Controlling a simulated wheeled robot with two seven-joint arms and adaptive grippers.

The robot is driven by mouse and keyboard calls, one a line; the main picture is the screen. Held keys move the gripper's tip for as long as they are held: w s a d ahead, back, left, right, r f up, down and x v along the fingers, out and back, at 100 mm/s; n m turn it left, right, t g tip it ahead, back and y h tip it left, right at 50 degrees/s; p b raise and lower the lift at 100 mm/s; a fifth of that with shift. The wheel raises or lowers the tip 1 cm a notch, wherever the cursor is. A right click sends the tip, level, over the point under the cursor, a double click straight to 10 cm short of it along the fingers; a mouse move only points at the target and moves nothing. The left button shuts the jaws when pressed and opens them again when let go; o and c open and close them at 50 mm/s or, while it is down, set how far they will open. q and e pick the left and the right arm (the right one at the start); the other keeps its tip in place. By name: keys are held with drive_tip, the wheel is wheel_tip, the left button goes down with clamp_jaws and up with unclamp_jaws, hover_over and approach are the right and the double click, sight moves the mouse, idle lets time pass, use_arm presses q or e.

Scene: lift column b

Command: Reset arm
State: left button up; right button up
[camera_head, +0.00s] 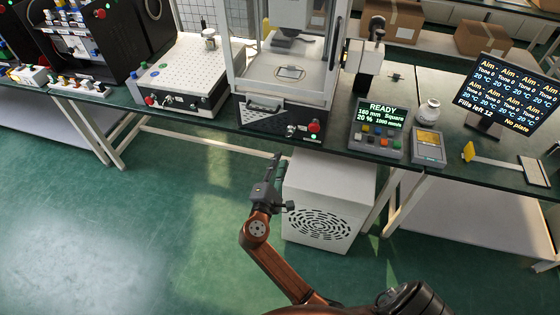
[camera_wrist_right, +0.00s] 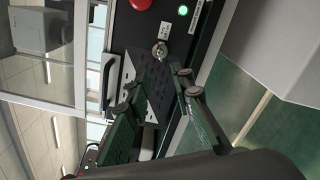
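My right arm comes in from the bottom of the head view, and its gripper (camera_head: 276,162) hangs over the floor in front of the bench, left of the white cabinet. In the right wrist view the two dark green fingers of this gripper (camera_wrist_right: 163,72) stand apart with nothing between them, so it is open and empty. Beyond the fingers is the dark front panel of a machine (camera_wrist_right: 155,40), with a red button and a lit green button. My left arm and gripper are not in view.
A white vented cabinet (camera_head: 325,205) stands below. The green floor (camera_head: 120,225) at left is clear.

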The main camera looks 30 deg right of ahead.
drive_tip(key=s+f+g+y, duration=0.2)
drive_tip(key=s+f+y, duration=0.2)
drive_tip(key=f, duration=1.4)
drive_tip(key=s+f+g+y, duration=0.2)
drive_tip(key=s+f+y, duration=0.1)
drive_tip(key=f, duration=1.5)
drive_tip(key=s+f+m+g+y, duration=0.2)
drive_tip(key=s+f+m, duration=0.1)
drive_tip(key=s+f, duration=1.05)
drive_tip(key=s+f+m+g+y, duration=0.1)
drive_tip(key=s+f+m+g, duration=0.15)
drive_tip(key=s+f, duration=0.7)
drive_tip(key=s+a+f+m+g+y, duration=0.1)
drive_tip(key=s+f+m+g+y, duration=0.2)
drive_tip(key=s, duration=1.4)
drive_tip(key=s+f+m+g, duration=0.1)
drive_tip(key=s+f+m, duration=0.4)
drive_tip(key=s, duration=0.8)
use_arm(q)
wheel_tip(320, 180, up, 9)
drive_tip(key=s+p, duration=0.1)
drive_tip(key=p, duration=1.1)
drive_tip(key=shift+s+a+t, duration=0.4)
use_arm(e)
wheel_tip(320, 180, up, 8)
drive_tip(key=s+t, duration=0.1)
drive_tip(key=s, duration=0.1)
drive_tip(key=shift+s+d+n, duration=0.15)
drive_tip(key=shift+d+n, duration=0.1)
drive_tip(key=shift+n, duration=0.2)
